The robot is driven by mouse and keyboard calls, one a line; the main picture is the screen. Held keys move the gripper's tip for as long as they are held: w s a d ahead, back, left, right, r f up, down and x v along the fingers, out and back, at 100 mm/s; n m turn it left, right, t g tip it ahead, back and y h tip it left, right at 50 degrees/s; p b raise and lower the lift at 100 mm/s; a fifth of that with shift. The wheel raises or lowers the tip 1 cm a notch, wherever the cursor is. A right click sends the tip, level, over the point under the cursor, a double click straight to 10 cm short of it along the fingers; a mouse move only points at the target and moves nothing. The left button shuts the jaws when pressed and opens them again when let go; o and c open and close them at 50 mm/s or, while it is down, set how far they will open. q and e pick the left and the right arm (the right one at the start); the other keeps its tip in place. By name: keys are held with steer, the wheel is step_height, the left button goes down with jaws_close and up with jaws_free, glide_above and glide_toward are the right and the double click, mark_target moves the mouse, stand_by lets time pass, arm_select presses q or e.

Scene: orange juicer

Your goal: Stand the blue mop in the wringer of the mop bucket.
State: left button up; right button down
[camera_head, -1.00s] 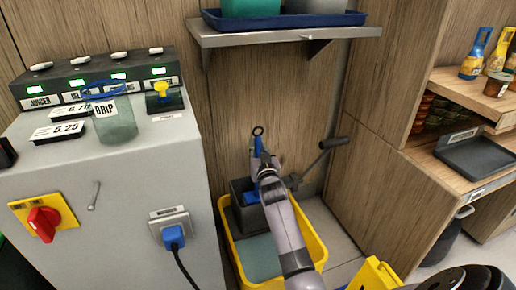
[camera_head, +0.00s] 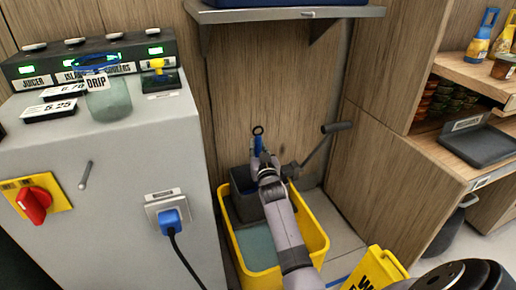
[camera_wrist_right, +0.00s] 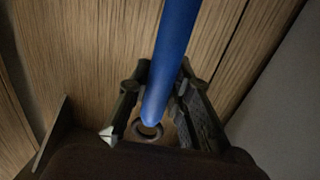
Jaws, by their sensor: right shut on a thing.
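The blue mop (camera_head: 258,146) has a dark ring at the top of its handle. My right gripper (camera_head: 266,163) is shut on the handle just below that ring, above the mop bucket. In the right wrist view, the blue handle (camera_wrist_right: 172,62) runs between the two fingers. The yellow mop bucket (camera_head: 318,238) stands on the floor by the wooden wall. Its dark grey wringer (camera_head: 247,205) is at the bucket's back left, partly behind my right arm. The mop's lower end is hidden, so I cannot tell whether it is inside the wringer. My left gripper is out of view.
A dark lever (camera_head: 336,128) rises right of my gripper. The grey juicer cabinet (camera_head: 115,165) stands close on the left, with a plugged-in blue cable (camera_head: 170,220). A metal shelf (camera_head: 280,14) overhangs behind. A yellow floor sign (camera_head: 374,270) stands at the front right.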

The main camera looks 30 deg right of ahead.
steer(key=shift+r, duration=0.1)
steer(key=c, duration=1.7)
jaws_free()
steer(key=o, duration=0.3)
steer(key=shift+o, duration=0.2)
steer(key=shift+f, duration=0.2)
steer(key=v, duration=1.2)
steer(key=shift+a, duration=0.1)
